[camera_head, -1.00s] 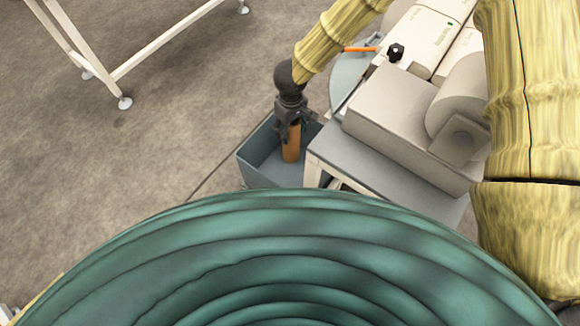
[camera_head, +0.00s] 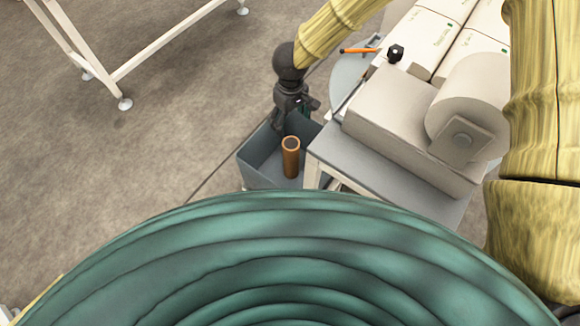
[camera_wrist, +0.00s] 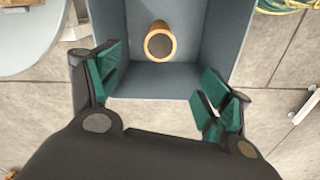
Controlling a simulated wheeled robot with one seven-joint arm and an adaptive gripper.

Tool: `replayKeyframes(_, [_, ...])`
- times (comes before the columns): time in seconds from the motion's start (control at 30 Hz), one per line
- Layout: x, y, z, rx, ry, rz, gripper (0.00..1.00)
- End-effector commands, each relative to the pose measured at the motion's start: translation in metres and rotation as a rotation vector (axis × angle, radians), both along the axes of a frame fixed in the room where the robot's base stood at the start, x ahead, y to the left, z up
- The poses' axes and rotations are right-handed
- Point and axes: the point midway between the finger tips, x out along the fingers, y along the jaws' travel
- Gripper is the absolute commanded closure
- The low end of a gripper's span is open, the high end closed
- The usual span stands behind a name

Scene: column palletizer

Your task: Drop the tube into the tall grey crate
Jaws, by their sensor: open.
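The orange-brown tube (camera_head: 291,158) stands upright inside the grey crate (camera_head: 248,172), free of my gripper. In the wrist view the tube (camera_wrist: 160,42) shows its open round end, apart from the crate walls that I can see. The crate (camera_wrist: 218,40) surrounds it there. My gripper (camera_head: 291,116) is above the crate's far part in the head view. In the wrist view my gripper (camera_wrist: 160,92) has its green-padded fingers spread wide, with nothing between them. The lower part of the crate's near side is partly hidden in the head view.
A grey-topped table (camera_head: 400,165) with a beige machine and roll stands right beside the crate. A round grey table (camera_head: 350,75) holds an orange pen-like item (camera_head: 357,50). A white frame (camera_head: 120,60) stands at upper left.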

Motion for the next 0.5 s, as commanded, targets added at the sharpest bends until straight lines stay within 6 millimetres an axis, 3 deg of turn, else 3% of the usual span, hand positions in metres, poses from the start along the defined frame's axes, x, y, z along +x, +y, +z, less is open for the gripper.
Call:
replayKeyframes(0.2, [0.0, 0.0, 0.039, 0.001, 0.0, -0.001, 0.21])
replayKeyframes(0.5, [-0.001, 0.0, 0.065, -0.001, 0.001, 0.0, 0.21])
